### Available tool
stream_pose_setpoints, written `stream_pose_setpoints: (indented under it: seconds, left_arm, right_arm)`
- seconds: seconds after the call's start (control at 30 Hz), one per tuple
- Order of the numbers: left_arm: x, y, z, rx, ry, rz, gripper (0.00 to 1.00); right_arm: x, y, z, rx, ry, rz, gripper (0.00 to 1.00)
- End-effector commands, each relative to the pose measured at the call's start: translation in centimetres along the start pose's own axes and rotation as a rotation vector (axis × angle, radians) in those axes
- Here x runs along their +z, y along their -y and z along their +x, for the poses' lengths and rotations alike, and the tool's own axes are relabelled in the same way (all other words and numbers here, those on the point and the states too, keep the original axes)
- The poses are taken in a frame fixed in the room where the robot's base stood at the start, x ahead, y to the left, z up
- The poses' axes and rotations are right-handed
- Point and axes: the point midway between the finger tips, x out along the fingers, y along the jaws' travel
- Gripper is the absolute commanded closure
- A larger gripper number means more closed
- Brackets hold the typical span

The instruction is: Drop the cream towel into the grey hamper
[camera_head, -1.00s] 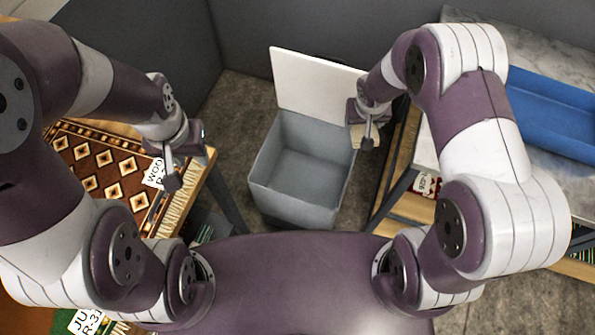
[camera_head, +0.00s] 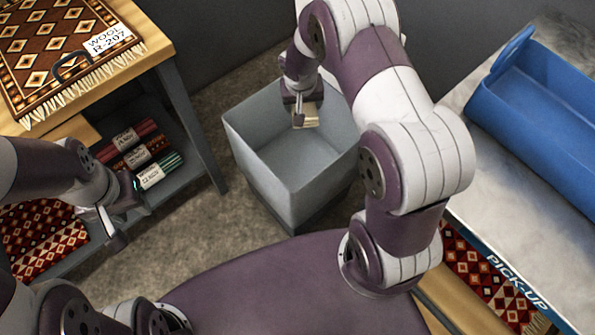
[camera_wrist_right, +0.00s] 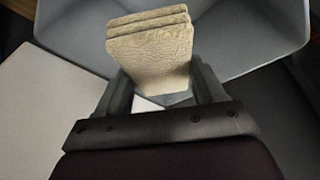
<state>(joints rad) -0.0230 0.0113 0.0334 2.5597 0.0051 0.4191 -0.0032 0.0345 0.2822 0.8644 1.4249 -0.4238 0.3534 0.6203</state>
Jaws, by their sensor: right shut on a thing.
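The grey hamper (camera_head: 248,165) stands on the floor in the middle of the head view, open at the top and empty as far as I see. My right gripper (camera_head: 303,115) is over the back right part of its opening. It is shut on the folded cream towel (camera_head: 308,117), which also shows in the right wrist view (camera_wrist_right: 150,55) between the fingers (camera_wrist_right: 155,90), with the hamper's grey wall (camera_wrist_right: 235,45) beyond it. I cannot tell how far the towel is above the rim.
A wooden table (camera_head: 150,50) with a patterned rug (camera_head: 65,45) labelled WOOL R-207 is at the upper left, with rolled rugs (camera_head: 140,155) on its lower shelf. A blue tub (camera_head: 545,115) sits on a marble top (camera_head: 450,100) at the right. Carpet (camera_head: 185,240) lies clear left of the hamper.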

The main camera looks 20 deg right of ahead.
Motion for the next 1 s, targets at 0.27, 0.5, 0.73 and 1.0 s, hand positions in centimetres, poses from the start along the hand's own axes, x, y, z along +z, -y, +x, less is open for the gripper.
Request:
stream_pose_setpoints:
  seconds: [0.27, 0.5, 0.73, 1.0]
  left_arm:
    - [0.4, 0.0, 3.0, 0.000, 0.000, 0.000, 0.62]
    - [0.6, 0.0, 4.6, 0.000, 0.000, 0.000, 0.62]
    - [0.5, 0.0, 4.4, 0.000, 0.000, 0.000, 0.62]
    - [0.5, 0.0, 4.4, 0.000, 0.000, 0.000, 0.62]
  right_arm:
    - [1.0, 0.3, 3.5, 0.000, 0.000, -0.001, 0.60]
    - [1.5, 0.5, 5.4, -0.001, -0.001, -0.001, 0.60]
    - [1.5, 0.5, 5.2, -0.001, -0.001, -0.001, 0.22]
    - [1.5, 0.5, 5.3, -0.001, -0.001, -0.001, 0.02]
